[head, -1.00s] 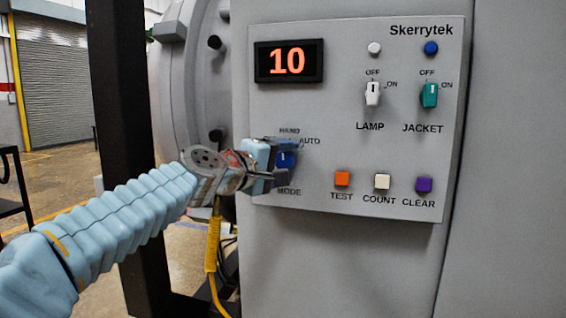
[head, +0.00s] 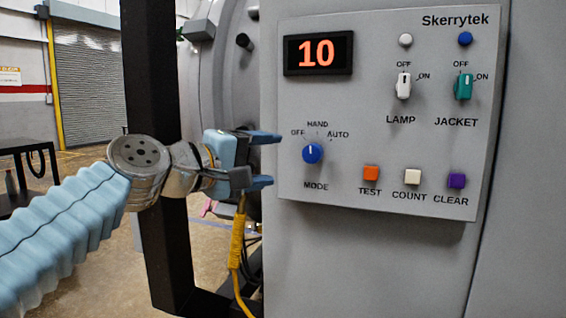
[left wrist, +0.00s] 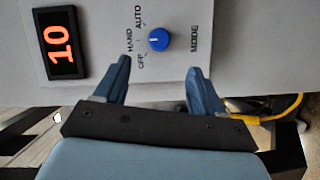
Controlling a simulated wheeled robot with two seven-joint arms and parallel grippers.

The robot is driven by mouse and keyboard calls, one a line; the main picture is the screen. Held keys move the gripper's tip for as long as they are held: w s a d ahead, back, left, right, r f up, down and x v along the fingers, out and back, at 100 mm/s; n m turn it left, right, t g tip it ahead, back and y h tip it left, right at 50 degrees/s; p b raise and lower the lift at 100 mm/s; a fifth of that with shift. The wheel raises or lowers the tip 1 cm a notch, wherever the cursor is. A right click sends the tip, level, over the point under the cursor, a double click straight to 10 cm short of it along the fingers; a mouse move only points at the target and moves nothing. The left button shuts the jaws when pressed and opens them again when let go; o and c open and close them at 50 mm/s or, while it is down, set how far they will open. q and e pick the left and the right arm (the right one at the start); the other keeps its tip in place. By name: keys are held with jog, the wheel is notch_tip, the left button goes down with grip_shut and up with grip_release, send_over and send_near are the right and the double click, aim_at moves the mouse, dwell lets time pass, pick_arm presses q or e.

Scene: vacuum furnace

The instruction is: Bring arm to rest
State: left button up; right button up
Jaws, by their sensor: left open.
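My left arm comes in from the left, and its gripper (head: 270,160) is open and empty, left of the blue MODE knob (head: 312,153) and apart from it. The knob's white mark points up toward HAND. In the left wrist view the open fingers (left wrist: 156,82) point toward the panel, and the MODE knob (left wrist: 159,39) lies beyond the gap between them. The grey Skerrytek panel (head: 350,110) has a display (head: 318,53) reading 10. My right gripper is not in view.
The panel also bears a white LAMP knob (head: 403,85), a teal JACKET knob (head: 463,86) and orange, white and purple buttons. A black post (head: 150,80) stands behind my left arm. A yellow cable (head: 237,245) hangs below the gripper.

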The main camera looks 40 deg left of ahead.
pick_arm(q)
jog(key=shift+s, duration=0.4)
jog(key=shift+w, duration=0.1)
